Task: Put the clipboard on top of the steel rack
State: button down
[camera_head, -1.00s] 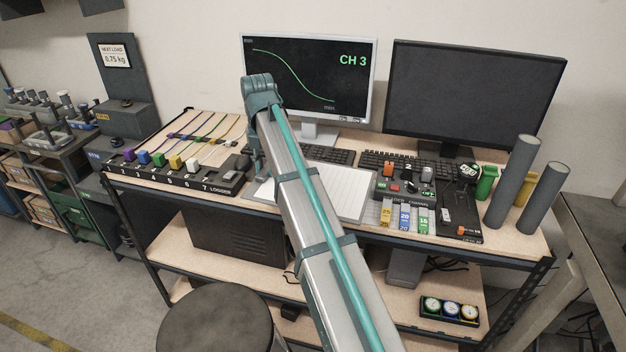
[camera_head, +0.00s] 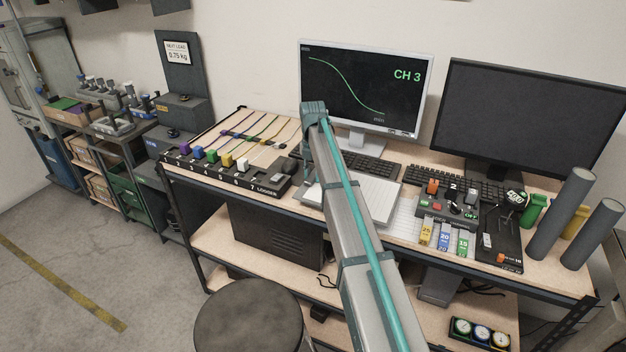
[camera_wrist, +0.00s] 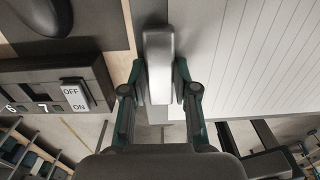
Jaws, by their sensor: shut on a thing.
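The clipboard (camera_head: 374,198) is a thin board with a pale lined sheet, at the middle of the workbench in the head view. In the wrist view its lined sheet (camera_wrist: 270,50) fills the upper right. My gripper (camera_wrist: 160,90) is shut on the clipboard's grey metal edge piece (camera_wrist: 158,50), which sits between the two fingers. In the head view my arm hides the fingers and part of the board. Whether the board touches the bench is unclear. A dark metal rack (camera_head: 122,140) with shelves and trays stands at the left; it may be the steel rack.
The logger block (camera_head: 230,172) with coloured plugs lies left of the clipboard. Two monitors, keyboards and a control box (camera_head: 447,208) are behind and right. Grey tubes (camera_head: 562,215) stand at the right end. A round stool (camera_head: 250,318) is in front. Floor at left is clear.

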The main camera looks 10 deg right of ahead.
jog(key=shift+w+f, duration=0.2)
jog(key=shift+w+f+p, duration=0.2)
jog(key=shift+f+p, duration=0.3)
jog(key=shift+f, duration=1.35)
jog(key=c, duration=0.9)
grip_release()
notch_tip(320, 180, up, 12)
jog(key=b, duration=0.2)
jog(key=shift+b, duration=0.4)
